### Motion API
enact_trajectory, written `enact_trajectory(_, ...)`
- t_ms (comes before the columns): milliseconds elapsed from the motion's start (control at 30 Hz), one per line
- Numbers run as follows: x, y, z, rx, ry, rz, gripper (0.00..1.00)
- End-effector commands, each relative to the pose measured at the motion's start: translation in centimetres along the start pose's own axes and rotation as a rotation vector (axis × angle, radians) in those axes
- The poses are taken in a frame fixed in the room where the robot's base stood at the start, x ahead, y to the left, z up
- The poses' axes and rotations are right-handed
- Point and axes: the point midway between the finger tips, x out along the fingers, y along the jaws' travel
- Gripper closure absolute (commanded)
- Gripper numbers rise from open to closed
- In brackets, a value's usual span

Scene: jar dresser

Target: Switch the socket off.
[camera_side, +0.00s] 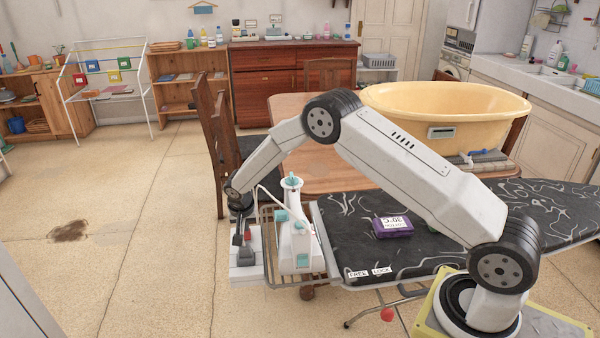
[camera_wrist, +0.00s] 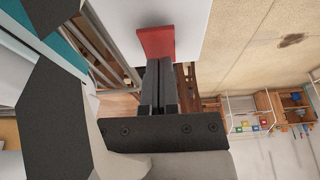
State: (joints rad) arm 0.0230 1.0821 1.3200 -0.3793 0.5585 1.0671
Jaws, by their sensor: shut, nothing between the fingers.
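The socket is a white block (camera_side: 242,272) at the left end of the ironing board; its white face (camera_wrist: 190,28) also shows in the wrist view. Its red switch (camera_side: 247,235) stands up from it and appears as a red block in the wrist view (camera_wrist: 156,42). A dark grey plug (camera_side: 247,257) appears to sit on the socket's near part. My gripper (camera_side: 237,239) is shut and empty, pointing down over the socket beside the red switch. In the wrist view its fingertips (camera_wrist: 157,63) meet the switch's edge; I cannot tell whether they touch it.
A white and teal iron (camera_side: 301,247) stands on the wire rack (camera_side: 270,262) just right of the socket. The dark ironing board (camera_side: 345,250) carries a purple box (camera_side: 392,229). A wooden chair (camera_side: 213,140) stands behind. Open floor (camera_side: 150,260) lies to the left.

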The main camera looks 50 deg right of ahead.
Motion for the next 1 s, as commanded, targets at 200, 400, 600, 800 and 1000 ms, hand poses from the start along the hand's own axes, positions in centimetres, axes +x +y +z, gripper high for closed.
enact_trajectory(200, 0.04, 0.0, 0.02, 0.0, 0.0, 0.0, 1.0)
enact_trajectory(400, 0.48, 0.05, 0.04, 0.0, -0.001, 0.002, 1.0)
enact_trajectory(600, 0.65, 0.06, 0.09, -0.001, -0.003, 0.003, 1.0)
enact_trajectory(800, 0.62, 0.07, 0.34, -0.001, -0.004, 0.004, 1.0)
enact_trajectory(1000, 0.41, 0.07, 0.99, -0.002, -0.006, 0.005, 1.0)
